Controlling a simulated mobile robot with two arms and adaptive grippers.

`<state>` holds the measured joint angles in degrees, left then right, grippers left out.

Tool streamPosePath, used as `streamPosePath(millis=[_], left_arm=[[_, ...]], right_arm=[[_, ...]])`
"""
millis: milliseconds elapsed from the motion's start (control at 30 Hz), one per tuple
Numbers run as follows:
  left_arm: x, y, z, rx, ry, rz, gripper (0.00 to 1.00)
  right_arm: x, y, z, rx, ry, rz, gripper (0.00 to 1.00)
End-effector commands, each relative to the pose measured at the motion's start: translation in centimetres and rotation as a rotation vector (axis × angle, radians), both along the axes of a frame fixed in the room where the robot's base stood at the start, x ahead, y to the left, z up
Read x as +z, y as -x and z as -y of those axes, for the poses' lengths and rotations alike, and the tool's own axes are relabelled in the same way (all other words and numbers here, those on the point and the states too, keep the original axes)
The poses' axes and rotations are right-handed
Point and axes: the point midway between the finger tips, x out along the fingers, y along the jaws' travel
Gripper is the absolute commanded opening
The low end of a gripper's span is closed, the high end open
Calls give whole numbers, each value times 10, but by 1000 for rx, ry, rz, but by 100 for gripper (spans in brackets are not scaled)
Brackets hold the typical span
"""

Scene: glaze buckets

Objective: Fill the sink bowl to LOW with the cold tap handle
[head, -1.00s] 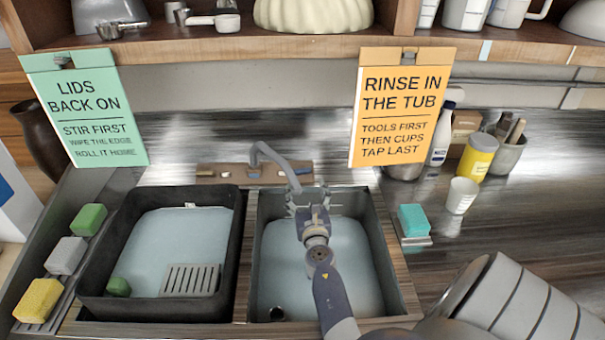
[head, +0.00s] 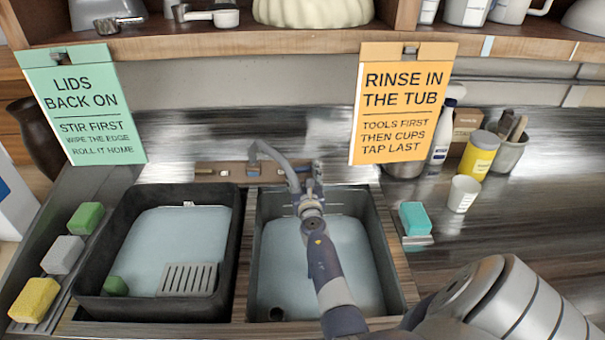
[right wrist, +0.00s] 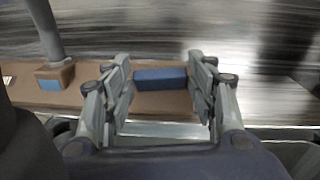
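The sink bowl (head: 378,240) is the right-hand basin, with a pale blue-grey inside and a dark round drain near its front left; I cannot read a water level or a LOW mark. The grey tap spout (head: 270,153) arches over its back edge; no stream shows. In the right wrist view a blue bar, seemingly the cold tap handle (right wrist: 160,77), lies on the brown tap ledge between my fingertips, apparently a little beyond them. In the head view my right gripper (head: 309,176) hides it. My right gripper (right wrist: 160,92) is open and empty. My left gripper is out of view.
A black tub (head: 92,240) with a grate and green sponge stands left of the bowl. A teal sponge (head: 414,218) and white cup (head: 463,193) are at right. An orange sign (head: 402,105) hangs behind, right of the gripper. The spout stands close on the gripper's left.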

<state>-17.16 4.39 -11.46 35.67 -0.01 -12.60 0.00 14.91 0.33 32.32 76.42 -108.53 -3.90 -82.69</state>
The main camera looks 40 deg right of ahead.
Motion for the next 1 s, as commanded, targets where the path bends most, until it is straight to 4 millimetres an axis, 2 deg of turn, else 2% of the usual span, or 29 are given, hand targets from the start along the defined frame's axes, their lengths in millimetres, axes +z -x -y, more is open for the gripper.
streamPosePath(millis=[33,67,100,833,867,900,933,1000], left_arm=[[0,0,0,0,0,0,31],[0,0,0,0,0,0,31],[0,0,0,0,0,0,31],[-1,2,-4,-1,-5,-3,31],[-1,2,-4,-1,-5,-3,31],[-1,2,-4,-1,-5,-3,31],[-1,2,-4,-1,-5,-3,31],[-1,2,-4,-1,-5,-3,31]], right_arm=[[0,0,0,0,0,0,32],[0,0,0,0,0,0,25],[0,0,0,0,0,0,24],[-1,-1,-2,-97,-59,47,24],[-1,-1,-2,-97,-59,47,50],[-1,-1,-2,-97,-59,47,59],[-1,-1,-2,-97,-59,47,66],[-1,-1,-2,-97,-58,46,68]])
